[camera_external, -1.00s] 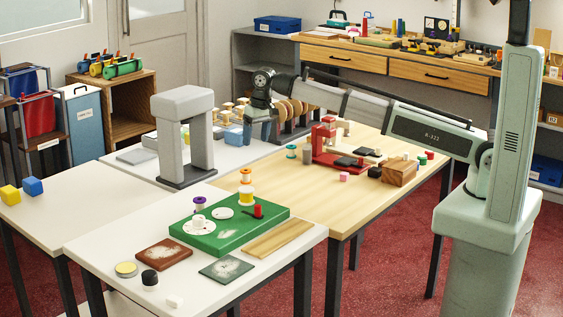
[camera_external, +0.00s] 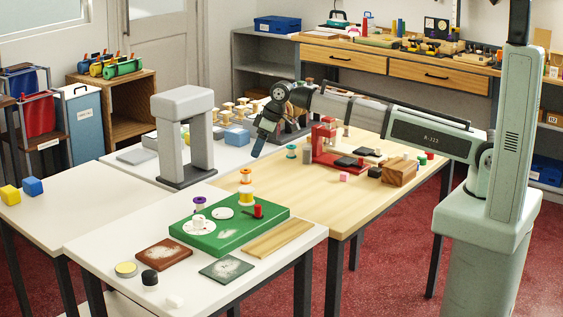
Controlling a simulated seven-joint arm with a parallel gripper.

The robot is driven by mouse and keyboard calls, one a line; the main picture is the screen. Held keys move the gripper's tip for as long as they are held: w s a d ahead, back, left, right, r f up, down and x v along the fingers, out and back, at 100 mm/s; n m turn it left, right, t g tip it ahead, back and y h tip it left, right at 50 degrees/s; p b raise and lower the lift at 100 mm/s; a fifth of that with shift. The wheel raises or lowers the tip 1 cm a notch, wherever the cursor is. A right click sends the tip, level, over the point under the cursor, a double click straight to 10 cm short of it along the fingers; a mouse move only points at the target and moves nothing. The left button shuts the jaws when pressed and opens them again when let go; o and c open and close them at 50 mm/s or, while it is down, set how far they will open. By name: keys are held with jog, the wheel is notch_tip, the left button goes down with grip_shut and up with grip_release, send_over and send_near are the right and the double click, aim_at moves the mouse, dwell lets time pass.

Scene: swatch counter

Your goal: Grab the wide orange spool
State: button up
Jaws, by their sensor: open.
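A small orange spool (camera_external: 246,176) with pale flanges stands just behind the green board, where the tables meet. A yellow spool (camera_external: 246,197) stands directly in front of it on the board. At this size I cannot judge well how wide the orange spool is. My gripper (camera_external: 257,152) is open and tilted, with its fingers pointing down and slightly left. In the picture it is above and slightly right of the orange spool, apart from it and empty as far as I can see.
A teal spool (camera_external: 291,151) and a red device (camera_external: 325,143) stand right of my gripper. A grey arch (camera_external: 203,140) stands left of it. The green board (camera_external: 215,240) carries a purple spool (camera_external: 199,203) and a red piece (camera_external: 258,211). The wooden tabletop (camera_external: 320,205) has clear room at its front.

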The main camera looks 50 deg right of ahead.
aim_at(246, 170)
jog(key=x, duration=0.5)
jog(key=shift+w+f, duration=0.1)
jog(key=shift+f, duration=0.25)
jog(key=shift+w+x, duration=0.1)
jog(key=shift+x, duration=1.25)
jog(key=shift+w+x, duration=0.15)
jog(key=shift+x, duration=1.15)
jog(key=shift+r, duration=0.15)
jog(key=shift+c, duration=0.2)
jog(key=c, duration=1.1)
